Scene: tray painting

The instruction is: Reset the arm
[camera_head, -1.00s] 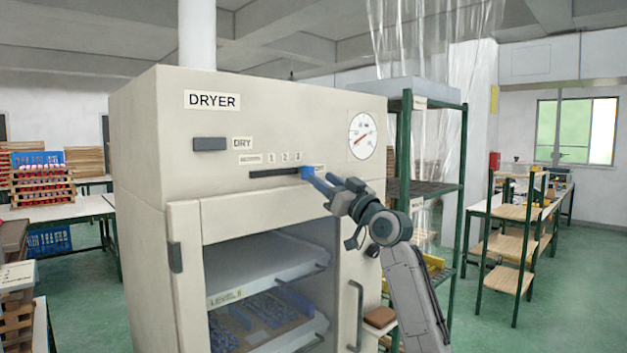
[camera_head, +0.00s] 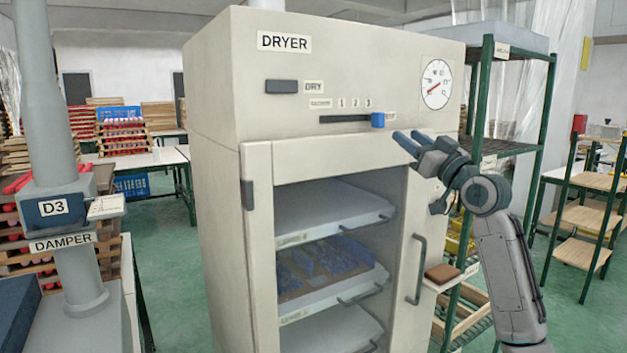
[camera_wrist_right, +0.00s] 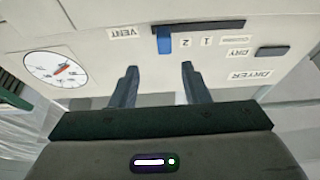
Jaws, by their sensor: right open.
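My right gripper (camera_head: 408,144) is open and empty in front of the upper right part of the dryer (camera_head: 225,110). Its fingers point toward the dryer's front panel. A blue slider knob (camera_head: 378,120) sits at the right end of a dark slot (camera_head: 340,119), apart from the fingers. In the right wrist view the open fingers (camera_wrist_right: 158,85) reach toward the panel, with the blue knob (camera_wrist_right: 165,44) beyond them and nothing between them. My left gripper is not in view.
A round gauge (camera_head: 436,84) is on the panel's right. The dryer's trays (camera_head: 335,290) show behind its front, beside a door handle (camera_head: 417,270). A green shelf rack (camera_head: 480,90) stands right of the dryer. A damper pipe (camera_head: 75,255) stands at left.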

